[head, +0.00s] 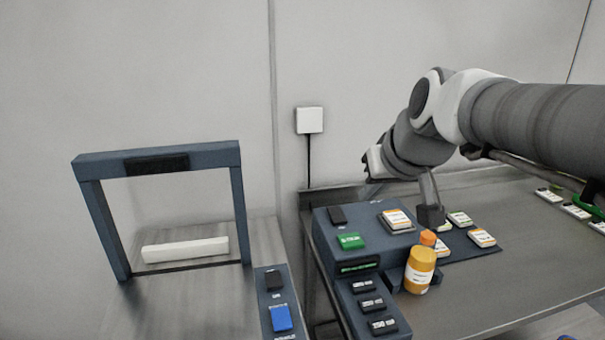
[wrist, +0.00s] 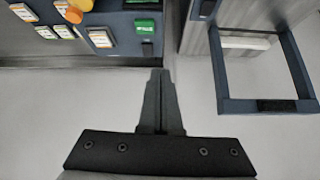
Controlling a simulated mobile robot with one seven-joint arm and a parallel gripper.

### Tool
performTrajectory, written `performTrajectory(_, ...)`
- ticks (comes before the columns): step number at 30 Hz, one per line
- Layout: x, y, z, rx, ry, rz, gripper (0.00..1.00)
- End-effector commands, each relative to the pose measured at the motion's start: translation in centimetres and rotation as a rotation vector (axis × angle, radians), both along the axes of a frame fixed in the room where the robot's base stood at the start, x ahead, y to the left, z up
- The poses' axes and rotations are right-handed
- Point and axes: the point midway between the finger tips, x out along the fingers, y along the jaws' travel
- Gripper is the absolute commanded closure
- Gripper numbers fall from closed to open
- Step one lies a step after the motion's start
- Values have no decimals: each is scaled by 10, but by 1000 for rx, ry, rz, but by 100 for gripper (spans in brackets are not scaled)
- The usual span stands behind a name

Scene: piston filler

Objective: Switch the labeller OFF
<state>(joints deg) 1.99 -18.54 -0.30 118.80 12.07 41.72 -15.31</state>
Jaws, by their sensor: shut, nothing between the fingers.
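No label that I can read names the labeller. A dark blue console (head: 325,238) at centre right has a black rocker switch (head: 337,215) and a green button (head: 350,241). The switch's lettering and position are too small to tell. In the wrist view, which is upside down, the switch (wrist: 147,49) and green button (wrist: 145,27) show at the top. A second panel (head: 264,300) by a blue arch has a black switch (head: 274,280) and a blue button (head: 281,318). My gripper (head: 369,164) is shut and empty, above the first console; its fingertips (wrist: 158,72) touch nothing visible.
An orange bottle (head: 419,271) stands on the console's right side. Several white-and-orange cards (head: 482,238) lie around it. Black buttons (head: 371,303) line the console's front. The arch (head: 156,160) stands left. A white box (head: 309,120) is on the wall behind.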

Motion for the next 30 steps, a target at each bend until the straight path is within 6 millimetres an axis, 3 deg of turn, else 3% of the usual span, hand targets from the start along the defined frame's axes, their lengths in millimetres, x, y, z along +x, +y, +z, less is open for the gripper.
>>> performTrajectory(1,16,-1,-18,2,-14,4,100)
performTrajectory(12,122,-6,-69,5,-135,43,100)
performTrajectory(18,168,-11,-93,1,-191,54,100)
performTrajectory(24,191,-14,-103,-4,-221,58,100)
performTrajectory(30,195,-15,-104,-5,-226,59,100)
